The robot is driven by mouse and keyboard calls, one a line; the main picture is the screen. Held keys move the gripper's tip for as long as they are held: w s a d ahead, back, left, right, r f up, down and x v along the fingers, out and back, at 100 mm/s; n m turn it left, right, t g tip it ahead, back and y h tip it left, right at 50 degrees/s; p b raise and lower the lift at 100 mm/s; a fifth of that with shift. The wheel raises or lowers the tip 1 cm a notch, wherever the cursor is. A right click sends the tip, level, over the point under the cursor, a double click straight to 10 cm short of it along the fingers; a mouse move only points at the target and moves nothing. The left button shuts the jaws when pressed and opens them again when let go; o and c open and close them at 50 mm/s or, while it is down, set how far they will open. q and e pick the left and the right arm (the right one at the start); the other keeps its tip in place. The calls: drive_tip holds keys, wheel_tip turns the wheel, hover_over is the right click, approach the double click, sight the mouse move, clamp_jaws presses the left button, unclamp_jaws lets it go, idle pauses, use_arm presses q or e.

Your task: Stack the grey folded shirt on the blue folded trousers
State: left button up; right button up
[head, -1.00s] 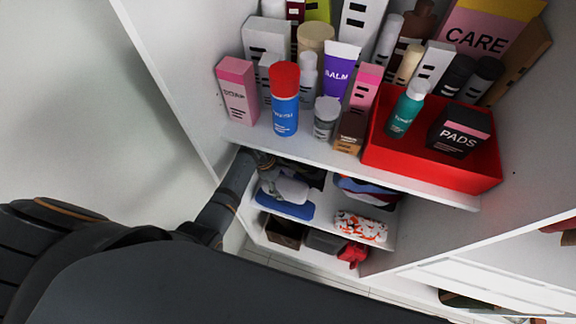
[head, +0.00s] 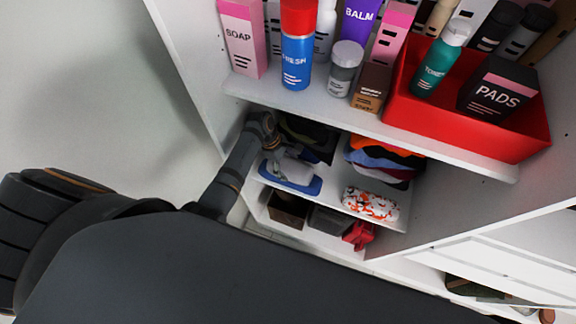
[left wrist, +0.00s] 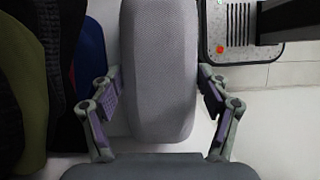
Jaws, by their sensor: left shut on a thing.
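The grey folded shirt (head: 299,171) is over the blue folded trousers (head: 312,187) on the middle shelf. The trousers show as a blue rim around its front and right end. My left gripper (head: 277,162) reaches in under the upper shelf and is shut on the shirt. In the left wrist view the grey shirt (left wrist: 158,70) stands between the two fingers, and a strip of blue (left wrist: 91,50) shows to its left. I cannot tell whether the shirt touches the trousers. My right gripper is not in view.
The upper shelf (head: 340,122) overhangs my left arm; it carries bottles, boxes and a red tray (head: 450,130). A patterned roll (head: 371,203) lies right of the trousers. Dark clothes (head: 305,137) and a colourful clothes pile (head: 383,158) are behind. Bins (head: 287,209) stand below.

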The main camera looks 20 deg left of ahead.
sight(288, 165)
use_arm(q)
drive_tip(key=shift+f, duration=0.1)
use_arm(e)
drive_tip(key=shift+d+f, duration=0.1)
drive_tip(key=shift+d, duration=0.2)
use_arm(q)
drive_tip(key=shift+f, duration=0.35)
drive_tip(key=o, duration=0.9)
drive_tip(key=shift+c, duration=0.2)
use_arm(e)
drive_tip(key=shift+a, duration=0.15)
use_arm(q)
wheel_tip(288, 165, up, 9)
drive_tip(key=p, duration=1)
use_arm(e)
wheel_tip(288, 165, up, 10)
